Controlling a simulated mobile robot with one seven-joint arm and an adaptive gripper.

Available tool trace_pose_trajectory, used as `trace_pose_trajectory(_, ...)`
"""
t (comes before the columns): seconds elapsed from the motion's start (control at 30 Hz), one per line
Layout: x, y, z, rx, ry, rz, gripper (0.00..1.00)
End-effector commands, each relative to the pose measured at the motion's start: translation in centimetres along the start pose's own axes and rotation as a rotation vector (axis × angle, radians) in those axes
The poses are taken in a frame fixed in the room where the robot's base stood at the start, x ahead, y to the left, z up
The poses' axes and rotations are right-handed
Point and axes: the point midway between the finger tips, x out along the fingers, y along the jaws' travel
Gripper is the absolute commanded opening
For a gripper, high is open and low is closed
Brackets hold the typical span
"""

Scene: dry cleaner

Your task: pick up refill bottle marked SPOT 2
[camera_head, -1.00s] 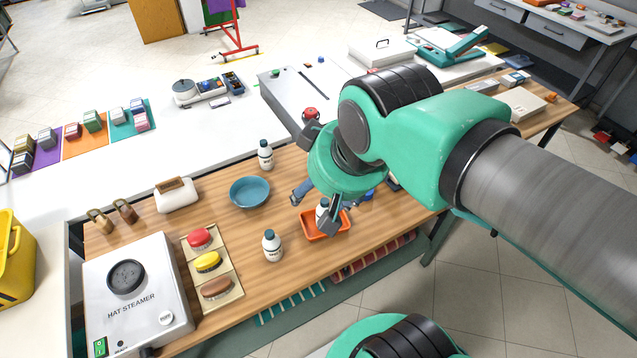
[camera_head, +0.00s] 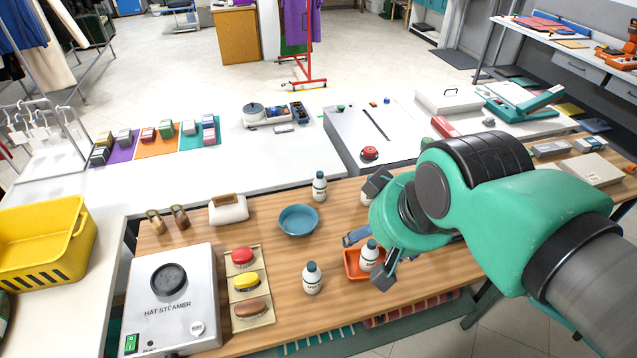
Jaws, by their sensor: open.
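Several white refill bottles with dark caps stand on the wooden counter; their label text is too small to read, so I cannot tell which is SPOT 2. One bottle (camera_head: 312,279) stands at the front, left of an orange tray. Another bottle (camera_head: 319,187) stands behind the blue bowl. A third bottle (camera_head: 369,254) is upright at the orange tray (camera_head: 353,274). A further white bottle (camera_head: 366,197) is partly hidden behind my gripper. My gripper (camera_head: 367,259) is open, its fingers on either side of the tray bottle in the picture; contact cannot be told.
A blue bowl (camera_head: 299,221) sits left of my gripper. A board with coloured brushes (camera_head: 262,310) and a hat steamer (camera_head: 172,297) are further left. A grey cabinet with a red knob (camera_head: 345,140) stands behind. The wood between bowl and front bottle is clear.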

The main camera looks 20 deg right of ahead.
Motion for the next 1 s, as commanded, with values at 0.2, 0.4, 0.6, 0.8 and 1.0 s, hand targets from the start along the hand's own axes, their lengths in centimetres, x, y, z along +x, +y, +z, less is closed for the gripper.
trace_pose_trajectory(0.2, 0.0, 0.0, -0.01, 0.0, 0.0, 0.0, 0.63)
trace_pose_trajectory(0.4, 0.0, 0.0, -0.01, 0.0, 0.0, 0.0, 0.63)
trace_pose_trajectory(0.6, 0.0, 0.0, -0.01, 0.0, 0.0, 0.0, 0.66)
trace_pose_trajectory(0.8, -0.02, -0.01, -0.04, 0.0, 0.0, 0.0, 0.66)
trace_pose_trajectory(1.0, -0.11, 0.03, -0.98, -0.001, -0.007, 0.0, 0.66)
